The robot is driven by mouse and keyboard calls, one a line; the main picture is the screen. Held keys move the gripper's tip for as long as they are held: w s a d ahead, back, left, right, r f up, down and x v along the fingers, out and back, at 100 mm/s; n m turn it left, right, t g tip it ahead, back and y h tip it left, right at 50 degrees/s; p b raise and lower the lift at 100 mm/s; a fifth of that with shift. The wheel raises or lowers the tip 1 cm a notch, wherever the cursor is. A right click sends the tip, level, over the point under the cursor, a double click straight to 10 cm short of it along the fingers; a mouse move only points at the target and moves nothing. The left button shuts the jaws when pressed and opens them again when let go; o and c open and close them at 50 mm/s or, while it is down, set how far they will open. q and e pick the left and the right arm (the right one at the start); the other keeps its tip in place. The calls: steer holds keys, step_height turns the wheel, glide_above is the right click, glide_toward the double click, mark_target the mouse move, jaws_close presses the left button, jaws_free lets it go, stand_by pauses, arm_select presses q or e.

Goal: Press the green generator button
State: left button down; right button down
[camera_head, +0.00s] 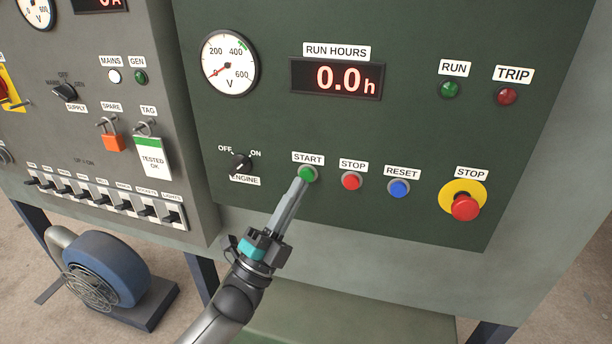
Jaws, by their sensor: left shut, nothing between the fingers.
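The green generator button (308,173) is on the dark green panel, under the label START. My left gripper (300,183) comes up from below with its fingers shut and empty. Its fingertips are at the lower left edge of the green button and overlap it in the picture. I cannot tell whether they touch it. The run-hours display (337,79) above reads 0.0 h. My right gripper is not in view.
Right of the green button are a red STOP button (351,181), a blue RESET button (399,188) and a red emergency stop (465,207) on yellow. The engine switch (241,162) is to the left. A grey switch panel (90,150) stands further left.

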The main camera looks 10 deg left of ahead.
arm_select(q)
steer(key=shift+w, duration=0.2)
steer(key=shift+w, duration=0.25)
steer(key=shift+w+b, duration=0.45)
stand_by(0.6)
steer(key=shift+s, duration=0.15)
steer(key=shift+s+p, duration=0.55)
steer(key=shift+s, duration=0.2)
steer(key=shift+s, duration=0.1)
steer(key=shift+s+a+p, duration=0.1)
steer(key=shift+s+p, duration=1.2)
steer(key=shift+s, duration=1.1)
